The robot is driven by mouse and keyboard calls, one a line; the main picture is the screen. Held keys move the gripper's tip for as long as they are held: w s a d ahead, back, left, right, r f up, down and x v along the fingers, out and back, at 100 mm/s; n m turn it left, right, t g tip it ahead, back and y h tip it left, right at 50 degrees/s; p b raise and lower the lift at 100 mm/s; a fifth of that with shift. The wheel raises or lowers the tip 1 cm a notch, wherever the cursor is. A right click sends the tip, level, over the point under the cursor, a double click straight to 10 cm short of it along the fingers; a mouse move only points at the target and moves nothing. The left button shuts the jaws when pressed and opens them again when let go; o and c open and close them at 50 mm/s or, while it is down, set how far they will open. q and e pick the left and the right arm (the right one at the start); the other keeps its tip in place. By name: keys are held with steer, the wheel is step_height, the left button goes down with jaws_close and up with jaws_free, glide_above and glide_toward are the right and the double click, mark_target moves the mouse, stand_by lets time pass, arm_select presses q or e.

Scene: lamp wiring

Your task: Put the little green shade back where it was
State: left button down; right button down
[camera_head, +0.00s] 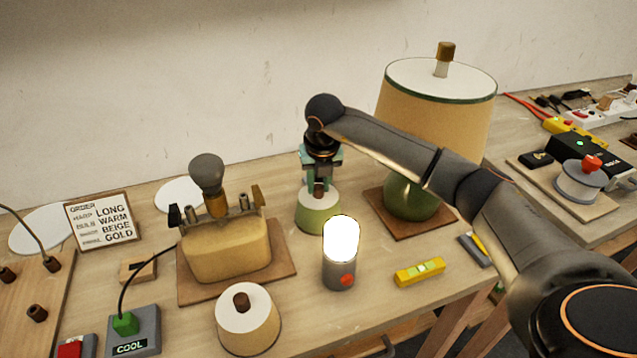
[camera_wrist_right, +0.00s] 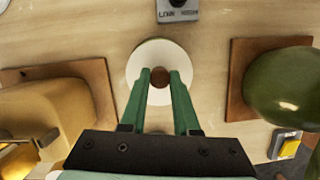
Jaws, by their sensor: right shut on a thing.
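The little green shade (camera_head: 318,215), with a white top and a brown knob, is at the middle of the bench. My right gripper (camera_head: 319,184) comes down from above and is shut on the knob. In the right wrist view the green fingers (camera_wrist_right: 160,82) close on the knob in the middle of the shade's white top (camera_wrist_right: 139,62). I cannot tell whether the shade's bottom touches the bench. My left gripper is not in view.
A glowing lamp (camera_head: 340,250) stands just in front of the shade. A yellow lamp base (camera_head: 228,250) is left, a large lamp with a beige shade (camera_head: 440,105) right. A beige shade (camera_head: 249,325), a yellow level (camera_head: 419,271) and white discs (camera_head: 178,193) lie around.

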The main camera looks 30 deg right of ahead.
steer(key=shift+f, duration=0.1)
steer(key=c, duration=0.7)
jaws_free()
steer(key=shift+o, duration=0.2)
steer(key=v, duration=1.2)
